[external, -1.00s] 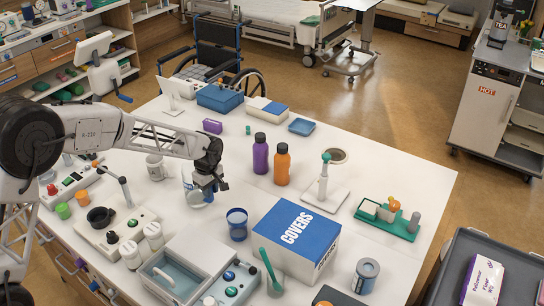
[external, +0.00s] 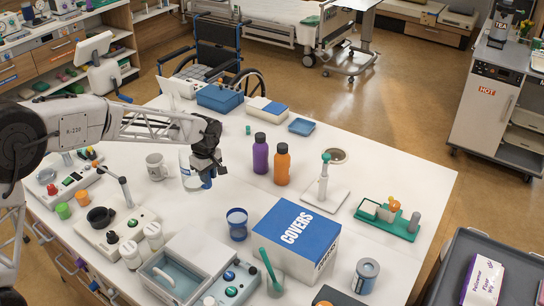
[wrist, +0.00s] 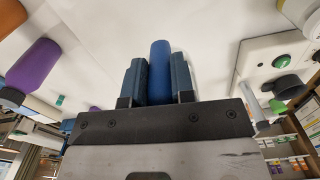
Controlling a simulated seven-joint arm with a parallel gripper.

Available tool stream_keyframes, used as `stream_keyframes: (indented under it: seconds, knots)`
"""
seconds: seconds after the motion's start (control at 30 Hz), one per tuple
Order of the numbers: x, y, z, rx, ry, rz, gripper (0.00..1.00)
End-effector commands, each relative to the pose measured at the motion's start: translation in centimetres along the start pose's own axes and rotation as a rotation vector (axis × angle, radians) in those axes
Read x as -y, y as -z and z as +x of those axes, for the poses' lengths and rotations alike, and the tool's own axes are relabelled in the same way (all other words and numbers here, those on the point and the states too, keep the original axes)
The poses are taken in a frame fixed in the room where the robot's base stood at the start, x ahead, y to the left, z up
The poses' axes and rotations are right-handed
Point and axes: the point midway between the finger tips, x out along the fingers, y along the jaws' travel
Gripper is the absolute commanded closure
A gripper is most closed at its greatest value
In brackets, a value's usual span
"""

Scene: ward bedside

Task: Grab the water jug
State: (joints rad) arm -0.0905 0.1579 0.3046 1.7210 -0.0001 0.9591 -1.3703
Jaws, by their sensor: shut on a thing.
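The water jug (external: 186,170) is a pale, clear-looking vessel with a blue handle, at the left of the white table in the external view. My gripper (external: 206,170) is at its right side and partly covers it. In the wrist view, the two dark fingers of my gripper (wrist: 158,80) are closed on both sides of the upright blue handle (wrist: 160,68). The jug looks upright. Its body is hard to make out in the wrist view.
A blue cup (external: 237,224) is in front to the right. Purple (external: 260,154) and orange (external: 282,164) bottles stand to the right. A device with a black cup (external: 118,226) is at front left. The table (external: 225,185) is bare between these.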

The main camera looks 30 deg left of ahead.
Motion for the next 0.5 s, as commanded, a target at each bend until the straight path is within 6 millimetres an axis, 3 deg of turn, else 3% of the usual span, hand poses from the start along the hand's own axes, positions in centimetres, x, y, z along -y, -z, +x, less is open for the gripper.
stream_keyframes:
  seconds: [0.5]
  knots:
    - [0.0,0.0,-2.4,-0.001,-0.003,0.0,1.0]
